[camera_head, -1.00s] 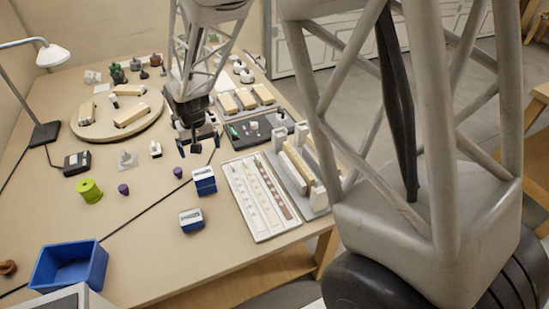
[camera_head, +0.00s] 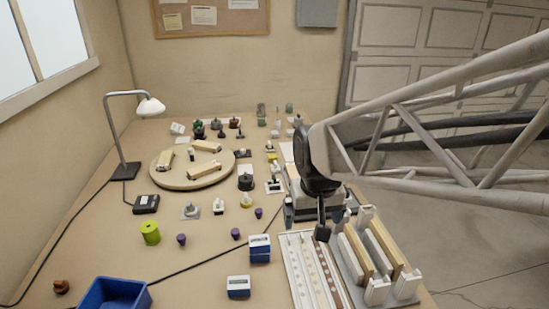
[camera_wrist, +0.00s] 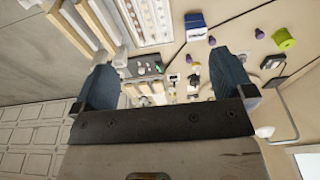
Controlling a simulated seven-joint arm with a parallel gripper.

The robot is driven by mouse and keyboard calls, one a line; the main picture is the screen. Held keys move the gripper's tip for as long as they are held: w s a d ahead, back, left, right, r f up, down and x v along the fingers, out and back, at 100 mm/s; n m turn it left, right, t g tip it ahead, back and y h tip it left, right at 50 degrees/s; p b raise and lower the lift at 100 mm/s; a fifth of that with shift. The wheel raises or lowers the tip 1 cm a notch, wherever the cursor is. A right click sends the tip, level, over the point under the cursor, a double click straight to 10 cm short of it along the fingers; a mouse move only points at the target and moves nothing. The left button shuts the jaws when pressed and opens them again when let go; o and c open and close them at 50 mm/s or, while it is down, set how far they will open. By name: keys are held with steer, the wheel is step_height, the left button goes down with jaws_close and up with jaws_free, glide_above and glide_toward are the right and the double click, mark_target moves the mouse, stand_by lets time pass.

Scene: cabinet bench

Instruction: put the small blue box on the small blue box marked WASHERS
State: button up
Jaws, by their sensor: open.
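Two small blue boxes with white labels stand apart near the front middle of the bench in the head view. One blue box (camera_head: 260,249) is farther back and right; the other blue box (camera_head: 238,287) is nearer and left. I cannot read which one says WASHERS. The wrist view shows one blue box (camera_wrist: 196,27) at the top, beyond my gripper. My gripper (camera_wrist: 165,78) is open, with nothing between its fingers. In the head view my gripper (camera_head: 306,217) is to the right of and behind both boxes, behind the striped tray.
A striped tray (camera_head: 289,262) and a rack of long bars (camera_head: 378,260) fill the right front. A larger blue bin (camera_head: 112,293) stands at front left. Purple knobs (camera_head: 236,233), a green cylinder (camera_head: 150,233) and a cable lie around.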

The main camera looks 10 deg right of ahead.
steer(key=s+d+r, duration=0.2)
steer(key=s, duration=0.9)
steer(key=shift+s+d+r+t, duration=0.15)
steer(key=shift+s+t, duration=0.25)
